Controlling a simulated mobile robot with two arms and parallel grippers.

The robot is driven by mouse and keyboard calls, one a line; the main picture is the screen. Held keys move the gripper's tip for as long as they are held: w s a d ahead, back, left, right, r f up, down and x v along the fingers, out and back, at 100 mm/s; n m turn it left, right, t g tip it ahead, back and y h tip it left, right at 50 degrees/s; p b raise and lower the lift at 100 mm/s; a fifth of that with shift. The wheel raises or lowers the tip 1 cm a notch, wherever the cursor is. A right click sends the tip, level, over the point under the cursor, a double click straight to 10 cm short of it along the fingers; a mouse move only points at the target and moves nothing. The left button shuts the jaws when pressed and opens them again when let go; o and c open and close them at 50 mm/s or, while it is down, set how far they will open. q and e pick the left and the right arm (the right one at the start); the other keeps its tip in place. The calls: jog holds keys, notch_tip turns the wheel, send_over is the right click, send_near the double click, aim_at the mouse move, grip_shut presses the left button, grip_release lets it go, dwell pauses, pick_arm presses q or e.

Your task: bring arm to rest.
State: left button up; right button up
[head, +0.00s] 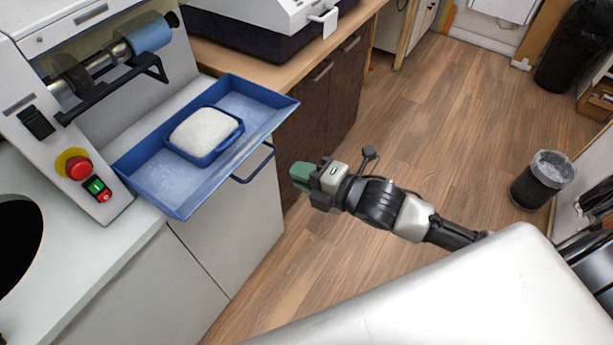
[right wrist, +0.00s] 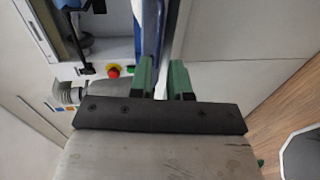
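My right gripper (head: 298,176) has green fingers and hangs in free space right of the blue tray, above the wooden floor. My right arm reaches in from the lower right. My left arm and gripper are not in view.
A blue tray (head: 150,187) with a front handle (head: 254,165) juts from the machine (head: 95,200). In it sits a smaller blue dish (head: 207,157) holding a white pad (head: 203,130). A black bin (head: 541,185) stands right. Open floor (head: 440,120) lies between.

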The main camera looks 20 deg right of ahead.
jog(key=shift+s+d+r, duration=0.15)
jog(key=shift+s+d, duration=0.15)
jog(key=shift+s, duration=0.15)
jog(key=d+f+m+g+h, duration=0.1)
jog(key=d+f+m+h, duration=0.35)
jog(key=f, duration=0.85)
jog(key=d+f+m+g+h, duration=0.1)
jog(key=d+f+m+h, duration=0.1)
jog(key=d+f+m, duration=0.75)
jog(key=s+a+f+m+g+h, duration=0.1)
jog(key=s+f+g, duration=0.1)
jog(key=s+f, duration=0.55)
jog(key=s+f+m+g+h, duration=0.15)
jog(key=s+f, duration=0.25)
jog(key=f, duration=0.6)
jog(key=s+a+f+m+g, duration=0.1)
jog(key=s+f+m+g, duration=0.1)
jog(key=s, duration=0.6)
jog(key=s+a+f+m+g, duration=0.2)
jog(key=s+f, duration=0.3)
jog(key=s, duration=0.3)
jog(key=s+a+f+m+g, duration=0.1)
jog(key=s+f, duration=0.3)
jog(key=s, duration=0.4)
jog(key=shift+a+m+g, duration=0.35)
jog(key=shift+m+g, duration=0.2)
jog(key=shift+m, duration=0.1)
